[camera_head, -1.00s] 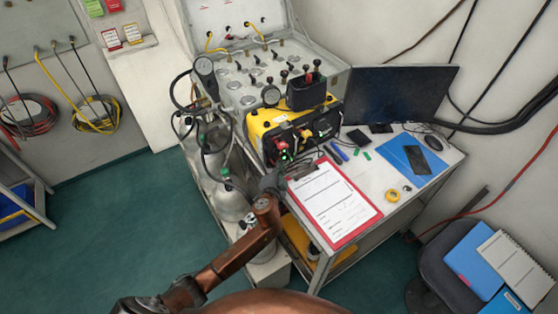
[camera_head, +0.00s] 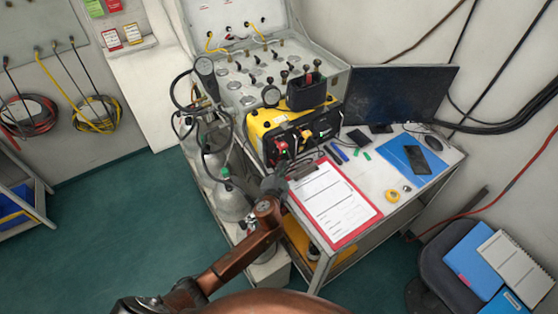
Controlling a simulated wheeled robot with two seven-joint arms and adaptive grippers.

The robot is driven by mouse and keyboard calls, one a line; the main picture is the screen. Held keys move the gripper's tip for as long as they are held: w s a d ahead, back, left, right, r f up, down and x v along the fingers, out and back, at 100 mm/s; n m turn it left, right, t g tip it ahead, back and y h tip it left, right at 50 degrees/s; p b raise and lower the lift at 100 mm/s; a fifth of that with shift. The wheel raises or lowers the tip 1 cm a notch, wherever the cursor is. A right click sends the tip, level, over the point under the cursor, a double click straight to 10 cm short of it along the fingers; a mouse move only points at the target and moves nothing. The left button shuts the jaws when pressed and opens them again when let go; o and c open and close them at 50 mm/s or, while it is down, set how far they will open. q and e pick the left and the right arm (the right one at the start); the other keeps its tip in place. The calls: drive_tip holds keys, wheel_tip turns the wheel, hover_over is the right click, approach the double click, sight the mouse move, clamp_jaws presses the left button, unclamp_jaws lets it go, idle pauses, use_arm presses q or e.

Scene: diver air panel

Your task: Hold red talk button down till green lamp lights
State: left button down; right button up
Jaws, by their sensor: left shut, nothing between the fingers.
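The yellow comms box (camera_head: 262,126) stands on the bench with its dark front panel facing me. A small red button (camera_head: 283,147) shows at the left of that panel. My left gripper (camera_head: 279,172) is shut and empty, just below and in front of the panel's left part. Its tip is close to the red button, but I cannot tell whether they touch. My right gripper is not in view.
A red clipboard (camera_head: 374,213) lies right beside my left gripper. Gas cylinders (camera_head: 229,205) stand at the left of the bench. A black monitor (camera_head: 399,97) stands behind. Pens, a blue folder (camera_head: 396,147) and yellow tape (camera_head: 392,196) lie on the bench.

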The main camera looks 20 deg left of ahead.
sight(290, 181)
use_arm(q)
drive_tip(key=shift+s+d, duration=0.25)
drive_tip(key=shift+d, duration=0.1)
drive_tip(key=shift+s+d, duration=0.8)
drive_tip(key=shift+d, duration=0.2)
drive_tip(key=shift+s+d, duration=0.75)
drive_tip(key=shift+d, duration=0.2)
drive_tip(key=shift+a, duration=0.1)
